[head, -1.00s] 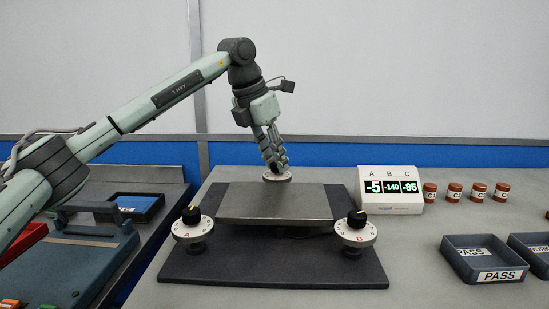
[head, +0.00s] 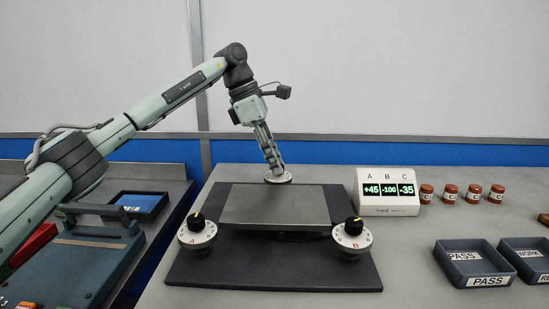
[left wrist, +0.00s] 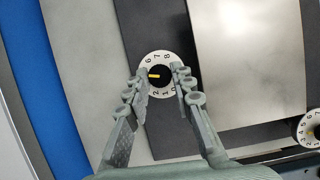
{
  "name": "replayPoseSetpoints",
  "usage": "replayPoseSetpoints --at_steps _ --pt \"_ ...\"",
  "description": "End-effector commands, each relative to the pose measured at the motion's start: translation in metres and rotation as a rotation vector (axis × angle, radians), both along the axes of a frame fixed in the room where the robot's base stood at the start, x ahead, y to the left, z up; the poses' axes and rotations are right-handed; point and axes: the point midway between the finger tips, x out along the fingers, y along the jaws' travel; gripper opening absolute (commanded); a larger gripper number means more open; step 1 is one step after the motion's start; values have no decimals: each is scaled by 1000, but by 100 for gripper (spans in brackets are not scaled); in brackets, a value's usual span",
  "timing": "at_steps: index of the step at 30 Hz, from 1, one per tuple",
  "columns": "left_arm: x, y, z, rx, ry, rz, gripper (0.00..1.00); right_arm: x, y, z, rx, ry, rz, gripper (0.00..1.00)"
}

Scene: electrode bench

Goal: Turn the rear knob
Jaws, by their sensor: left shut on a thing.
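The rear knob (left wrist: 159,75) is a black knob with a yellow mark on a white numbered dial. In the head view its dial (head: 278,178) shows behind the metal plate (head: 275,206), and the black part is hidden by my fingers. My left gripper (head: 272,170) points down onto it from above. In the left wrist view the two fingers stand on either side of the black knob, shut on it. Two front knobs, A (head: 197,224) and B (head: 353,228), stand at the plate's front corners. My right gripper is not in view.
A white display (head: 388,192) reads A +45, B -100, C -35. Several brown jars (head: 450,193) stand right of it. Grey trays, one marked PASS (head: 474,264), lie at the front right. A blue-grey case (head: 85,250) is at the left.

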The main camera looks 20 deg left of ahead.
Motion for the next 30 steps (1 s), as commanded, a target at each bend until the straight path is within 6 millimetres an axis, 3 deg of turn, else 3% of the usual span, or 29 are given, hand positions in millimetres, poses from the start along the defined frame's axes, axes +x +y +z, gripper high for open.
replayPoseSetpoints --at_steps 18,30 --pt "5 -2 2 -1 -2 -548 0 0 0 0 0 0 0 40" --pt "6 -2 1 0 -3 -735 0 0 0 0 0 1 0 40"
